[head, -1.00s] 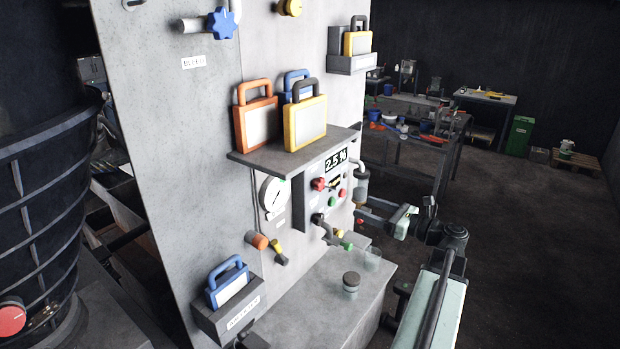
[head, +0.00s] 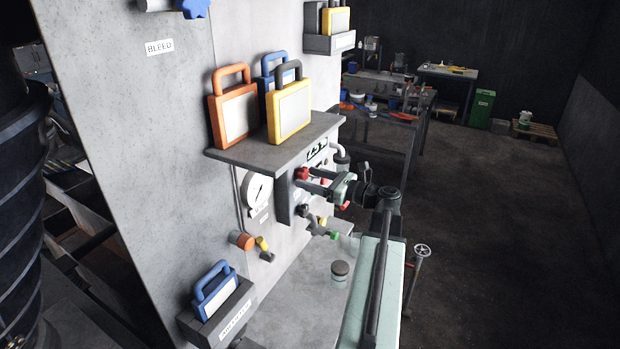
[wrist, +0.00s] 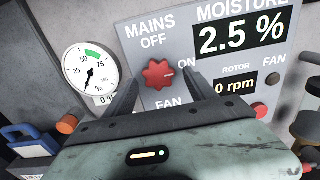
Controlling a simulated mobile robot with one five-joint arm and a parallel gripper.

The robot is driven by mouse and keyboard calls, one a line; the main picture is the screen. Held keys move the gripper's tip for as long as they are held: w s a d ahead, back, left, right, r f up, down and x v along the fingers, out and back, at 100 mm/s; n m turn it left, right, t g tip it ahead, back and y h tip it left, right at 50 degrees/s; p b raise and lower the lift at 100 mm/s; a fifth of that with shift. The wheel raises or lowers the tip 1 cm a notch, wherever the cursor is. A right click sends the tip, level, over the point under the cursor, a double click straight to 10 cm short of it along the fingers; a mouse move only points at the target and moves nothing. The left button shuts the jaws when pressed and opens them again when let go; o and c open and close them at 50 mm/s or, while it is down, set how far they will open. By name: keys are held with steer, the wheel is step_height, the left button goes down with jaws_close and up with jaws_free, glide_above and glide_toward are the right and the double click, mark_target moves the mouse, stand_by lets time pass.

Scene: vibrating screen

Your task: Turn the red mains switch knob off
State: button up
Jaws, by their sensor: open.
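The red mains switch knob (wrist: 158,74) has a lobed rim and sits on the grey panel under the words MAINS OFF. A small pale mark on it faces right, toward the ON label (wrist: 187,66). My gripper (wrist: 159,71) is open, with one finger on each side of the knob. Gaps show between the knob and the fingers; I cannot tell whether they reach its depth. In the head view the knob (head: 302,173) is small and partly covered by my gripper (head: 304,179).
A shelf (head: 222,155) with orange, blue and yellow padlock-shaped tags is just above the panel. A round gauge (wrist: 90,75) is left of the knob. The rotor display (wrist: 234,85) reads 0 rpm; moisture reads 2.5 %. Pipes and a green-tipped valve (head: 333,235) are below.

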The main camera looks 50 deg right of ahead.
steer(key=shift+w+a, duration=0.1)
steer(key=shift+w, duration=0.3)
